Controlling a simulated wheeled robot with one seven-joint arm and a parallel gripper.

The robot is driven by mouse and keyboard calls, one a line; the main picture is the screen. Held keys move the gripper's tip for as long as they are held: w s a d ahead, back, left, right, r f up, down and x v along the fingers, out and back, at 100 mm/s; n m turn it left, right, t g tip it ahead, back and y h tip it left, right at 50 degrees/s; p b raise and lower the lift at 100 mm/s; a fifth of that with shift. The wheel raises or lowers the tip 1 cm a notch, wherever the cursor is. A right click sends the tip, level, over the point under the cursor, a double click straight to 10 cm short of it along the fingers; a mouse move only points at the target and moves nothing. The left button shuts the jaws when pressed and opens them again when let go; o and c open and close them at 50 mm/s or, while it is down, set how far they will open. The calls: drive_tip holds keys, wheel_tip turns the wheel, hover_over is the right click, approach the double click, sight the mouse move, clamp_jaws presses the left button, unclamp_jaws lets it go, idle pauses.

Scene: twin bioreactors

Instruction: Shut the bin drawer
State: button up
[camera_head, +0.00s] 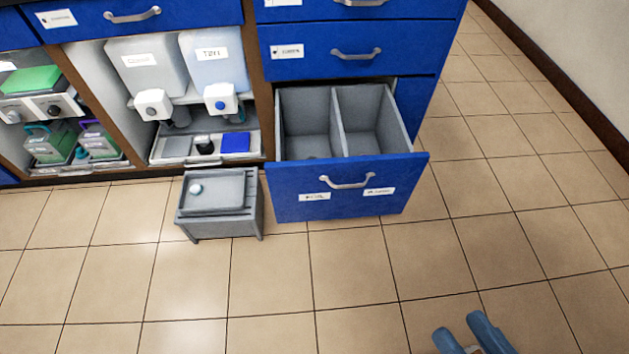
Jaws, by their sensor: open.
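The bin drawer (340,205) is the bottom drawer of the blue cabinet and stands pulled out toward me. It has a blue front with two white labels and a silver bar handle (347,182). Inside are two grey bins side by side; what I can see of them looks empty. My gripper (462,338) shows at the bottom edge, right of the middle, as two blue fingers set apart. It is open, well in front of the drawer and to its right, touching nothing. The rest of my gripper is cut off by the frame.
A grey step stool (219,205) stands on the floor just left of the drawer front. The drawers above (355,52) appear shut. Open bays with tanks (148,65) and bottles lie to the left. The tiled floor (510,240) in front and to the right is clear up to the wall.

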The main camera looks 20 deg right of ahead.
drive_tip(key=w+a+f+m+t, duration=0.1)
drive_tip(key=w+f+m, duration=0.2)
drive_tip(key=w+f, duration=0.1)
drive_tip(key=w+a+f+m+h, duration=0.1)
drive_tip(key=w+a+f+m, duration=0.1)
drive_tip(key=w+f+m, duration=0.1)
drive_tip(key=w+a+f+m+t, duration=0.1)
drive_tip(key=w+f+m, duration=0.3)
drive_tip(key=w, duration=0.3)
drive_tip(key=shift+a+f+t, duration=0.25)
drive_tip(key=shift+f+t, duration=0.05)
drive_tip(key=shift+f, duration=0.4)
clamp_jaws()
drive_tip(key=m+g+h, duration=0.1)
drive_tip(key=m+h, duration=0.3)
drive_tip(key=m, duration=0.5)
approach(300, 168)
drive_tip(key=b+x, duration=0.2)
drive_tip(key=x, duration=0.5)
drive_tip(key=shift+b, duration=0.4)
